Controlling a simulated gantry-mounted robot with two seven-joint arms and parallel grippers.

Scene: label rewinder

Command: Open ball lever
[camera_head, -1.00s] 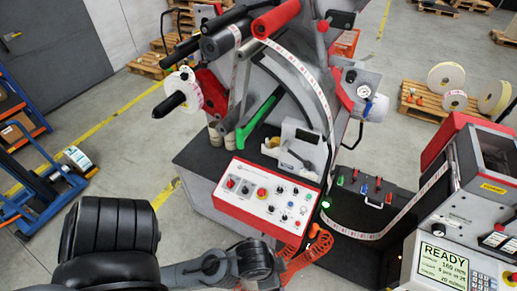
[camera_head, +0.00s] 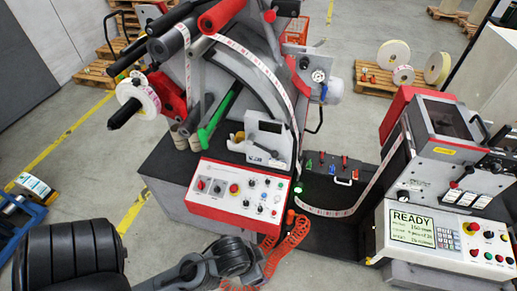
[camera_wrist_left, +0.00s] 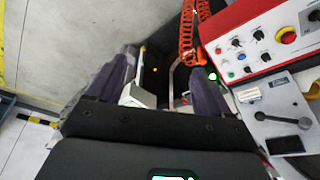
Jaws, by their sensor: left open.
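My left gripper shows in the left wrist view (camera_wrist_left: 160,76), with its two dark fingers apart and nothing held between them. In the head view, my left arm comes in from the bottom left and its hand end is below the red-edged control panel (camera_head: 237,193); the fingertips cannot be made out there. I cannot tell for sure which part is the ball lever. A small orange-red part (camera_head: 290,216) stands above the coiled orange hose (camera_head: 292,240), close to the hand. The hose also shows in the left wrist view (camera_wrist_left: 186,38), beyond the fingers. My right gripper is out of view.
The control panel also shows at right in the wrist view (camera_wrist_left: 265,45), beside a grey plate with a dark handle (camera_wrist_left: 290,120). The console with the READY screen (camera_head: 412,228) stands right. A paper web (camera_head: 375,185) runs between the machines. Floor at left is mostly clear.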

